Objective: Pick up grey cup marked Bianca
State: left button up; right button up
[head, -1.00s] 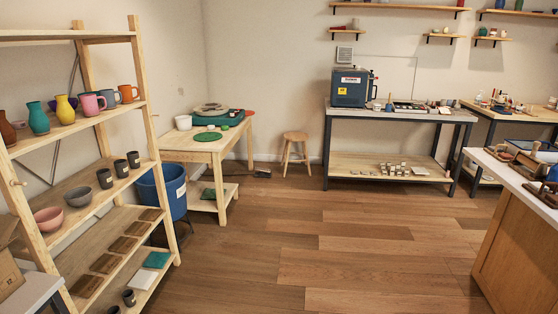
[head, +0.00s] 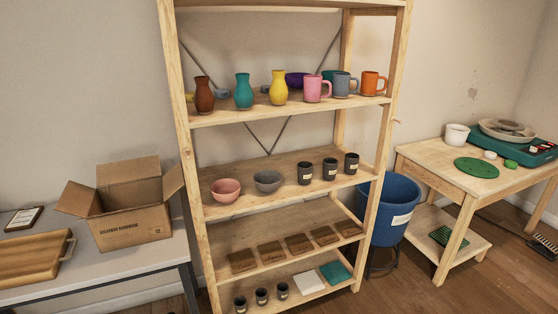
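Three dark grey cups with pale labels stand in a row at the right of the shelf unit's middle shelf: a left one (head: 305,175), a middle one (head: 330,170) and a right one (head: 351,164). Three smaller dark cups stand on the lowest shelf: one at left (head: 240,305), one in the middle (head: 261,298) and one at right (head: 282,292). The writing on the labels is too small to read, so I cannot tell which cup is marked Bianca. Neither of my grippers is in view.
The wooden shelf unit (head: 204,240) also holds a pink bowl (head: 226,192), a grey bowl (head: 267,182), and vases and mugs above. An open cardboard box (head: 130,225) stands on the left table. A blue bucket (head: 392,215) is right of the shelf. Floor shows at lower right.

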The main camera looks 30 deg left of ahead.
aim_at(305, 169)
jog(key=i+l+u, duration=0.35)
jog(key=l+u, duration=0.15)
jog(key=i+l+u, duration=0.2)
jog(key=l, duration=0.25)
jog(key=l+u, duration=0.25)
jog(key=i+l+u, duration=0.1)
jog(key=l+u, duration=0.15)
jog(key=l, duration=0.25)
